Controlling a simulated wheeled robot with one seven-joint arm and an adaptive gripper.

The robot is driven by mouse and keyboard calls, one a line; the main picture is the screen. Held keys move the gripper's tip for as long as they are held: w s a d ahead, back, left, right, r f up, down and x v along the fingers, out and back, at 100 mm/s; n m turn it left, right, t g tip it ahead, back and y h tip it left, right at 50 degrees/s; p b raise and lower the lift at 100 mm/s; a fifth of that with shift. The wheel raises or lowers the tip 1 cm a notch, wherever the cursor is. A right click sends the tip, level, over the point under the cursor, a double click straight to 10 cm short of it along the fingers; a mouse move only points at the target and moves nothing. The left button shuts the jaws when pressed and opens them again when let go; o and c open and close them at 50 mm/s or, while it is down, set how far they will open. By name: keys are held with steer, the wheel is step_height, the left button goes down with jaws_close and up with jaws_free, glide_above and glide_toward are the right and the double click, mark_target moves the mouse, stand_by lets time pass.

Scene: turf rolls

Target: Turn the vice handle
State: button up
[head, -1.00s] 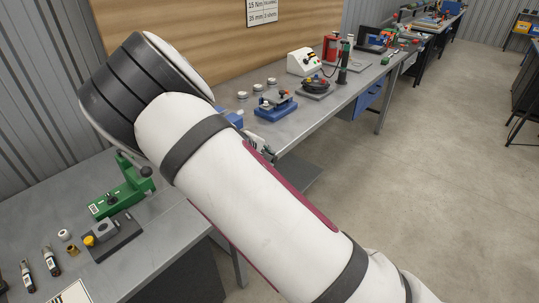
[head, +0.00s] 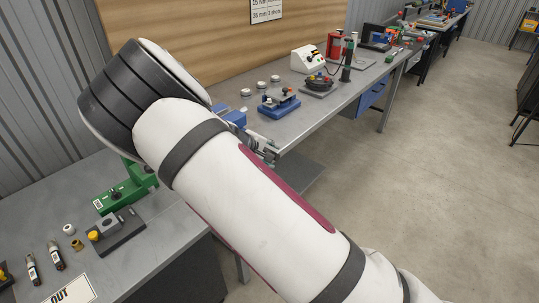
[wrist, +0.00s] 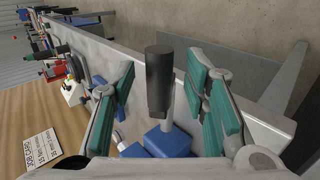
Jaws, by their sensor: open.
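The blue vice (head: 235,117) is on the bench, mostly hidden behind my arm in the head view. In the wrist view its blue body (wrist: 168,141) is below centre, with a light rod beside a black cylindrical handle (wrist: 159,82). My gripper (wrist: 163,78) is open, with green-padded fingers on both sides of the handle. A gap shows between the pads and the handle on each side. In the head view only a small part of my gripper (head: 262,148) shows past my arm at the bench edge.
A blue fixture (head: 279,104) and a white box with buttons (head: 307,59) stand farther along the bench. A green tool (head: 125,192) and a dark block (head: 117,235) are on the near bench. Open floor (head: 430,170) lies to the right.

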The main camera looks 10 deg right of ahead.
steer(key=v, duration=1.2)
steer(key=s+d+r+m+g+y, duration=0.1)
steer(key=s+d+r+m+y, duration=0.2)
steer(key=s+d+r, duration=0.4)
steer(key=s+d+r+m+g+y, duration=0.25)
steer(key=s+r, duration=0.25)
steer(key=s, duration=0.3)
steer(key=s+r+m+t+y, duration=0.1)
steer(key=s+r, duration=0.3)
steer(key=s, duration=0.5)
steer(key=s+r+t+y, duration=0.1)
steer(key=s+r, duration=0.3)
steer(key=s, duration=0.5)
steer(key=shift+s+d+m+t, duration=0.2)
steer(key=shift+d+m+t, duration=0.2)
steer(key=shift+t, duration=0.35)
